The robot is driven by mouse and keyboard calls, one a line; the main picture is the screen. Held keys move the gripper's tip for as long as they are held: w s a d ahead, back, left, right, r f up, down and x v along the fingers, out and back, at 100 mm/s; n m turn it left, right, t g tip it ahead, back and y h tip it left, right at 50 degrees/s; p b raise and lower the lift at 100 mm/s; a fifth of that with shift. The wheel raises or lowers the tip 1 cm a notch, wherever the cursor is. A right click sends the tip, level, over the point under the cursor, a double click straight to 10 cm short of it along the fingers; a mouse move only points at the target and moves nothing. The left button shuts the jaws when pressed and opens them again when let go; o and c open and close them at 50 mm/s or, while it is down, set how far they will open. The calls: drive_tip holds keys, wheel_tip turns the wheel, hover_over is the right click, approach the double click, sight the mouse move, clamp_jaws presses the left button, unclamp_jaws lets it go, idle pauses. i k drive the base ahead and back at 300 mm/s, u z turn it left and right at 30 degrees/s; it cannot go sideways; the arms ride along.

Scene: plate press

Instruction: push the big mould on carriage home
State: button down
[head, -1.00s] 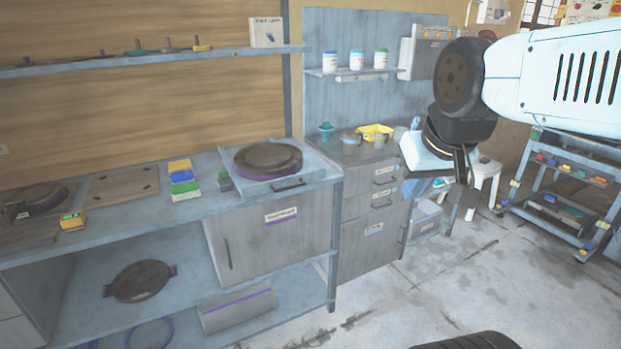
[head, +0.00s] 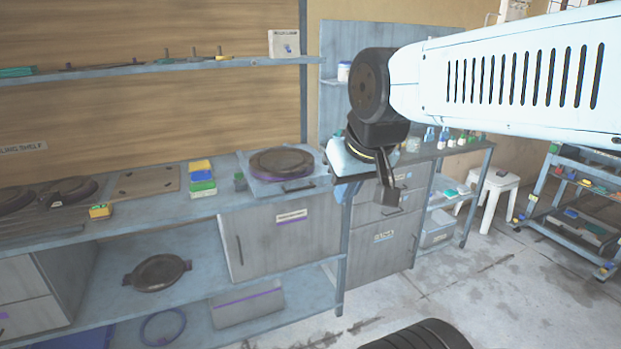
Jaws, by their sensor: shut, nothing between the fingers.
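The big mould (head: 282,161) is a round dark disc with a purple-tinged rim. It lies flat on a pale grey carriage (head: 262,187) at the right end of the long bench. A dark bar handle (head: 298,187) is on the carriage's front edge. My gripper (head: 389,198) is shut and empty, pointing down to the right of the carriage. It shows in front of the grey drawer cabinet and looks apart from the carriage. My arm and wrist hide part of the cabinet top and the back panel.
Stacked yellow, green and blue blocks (head: 202,178) stand left of the carriage. Other round moulds (head: 70,191) lie at the bench's left end, and one (head: 157,273) on the lower shelf. A white stool (head: 497,195) and a blue rack (head: 575,210) stand right. The floor (head: 470,275) ahead is clear.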

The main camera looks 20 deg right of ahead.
sight(272, 172)
drive_tip(key=u, duration=0.1)
drive_tip(key=i, duration=1)
drive_tip(key=z, duration=0.1)
